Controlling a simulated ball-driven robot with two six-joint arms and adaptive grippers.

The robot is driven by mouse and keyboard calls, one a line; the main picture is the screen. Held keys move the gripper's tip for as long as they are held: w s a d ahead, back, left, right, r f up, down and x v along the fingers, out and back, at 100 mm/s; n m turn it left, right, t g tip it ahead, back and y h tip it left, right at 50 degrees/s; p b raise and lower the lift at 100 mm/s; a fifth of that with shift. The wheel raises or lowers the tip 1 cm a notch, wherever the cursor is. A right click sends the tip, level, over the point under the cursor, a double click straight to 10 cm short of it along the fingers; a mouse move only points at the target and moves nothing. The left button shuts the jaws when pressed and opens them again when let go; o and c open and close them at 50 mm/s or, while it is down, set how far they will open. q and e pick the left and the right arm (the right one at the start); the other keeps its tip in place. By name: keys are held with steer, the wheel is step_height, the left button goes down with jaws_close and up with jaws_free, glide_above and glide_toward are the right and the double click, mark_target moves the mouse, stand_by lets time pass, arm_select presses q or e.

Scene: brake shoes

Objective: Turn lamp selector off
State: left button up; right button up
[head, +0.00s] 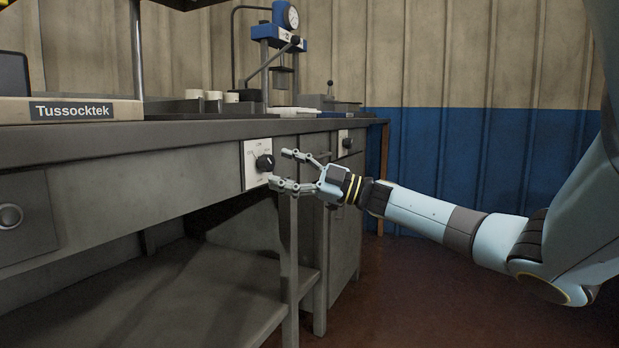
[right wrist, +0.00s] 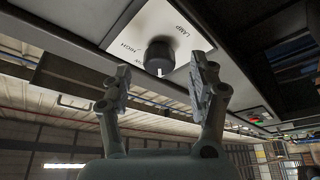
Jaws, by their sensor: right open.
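The lamp selector is a black rotary knob (head: 265,162) on a white plate (head: 251,172) on the front of the grey workbench. In the right wrist view the knob (right wrist: 159,55) shows on its plate (right wrist: 150,22), which bears the words LAMP, HIGH and a partly hidden word. My right gripper (head: 279,170) is open, just to the right of the knob, its fingers pointing at it. In the right wrist view its two fingertips (right wrist: 160,75) stand apart on either side of the knob, and I see no contact. My left gripper is not in view.
A second black knob (head: 348,143) sits on another plate farther along the bench. The bench top (head: 190,128) carries a blue press (head: 278,35), cups and trays. A lower shelf (head: 170,300) and bench legs are below. Open floor (head: 420,290) lies to the right.

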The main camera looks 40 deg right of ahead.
steer(key=v, duration=0.9)
steer(key=shift+s+d, duration=0.25)
steer(key=shift+d, duration=0.05)
steer(key=shift+f, duration=0.2)
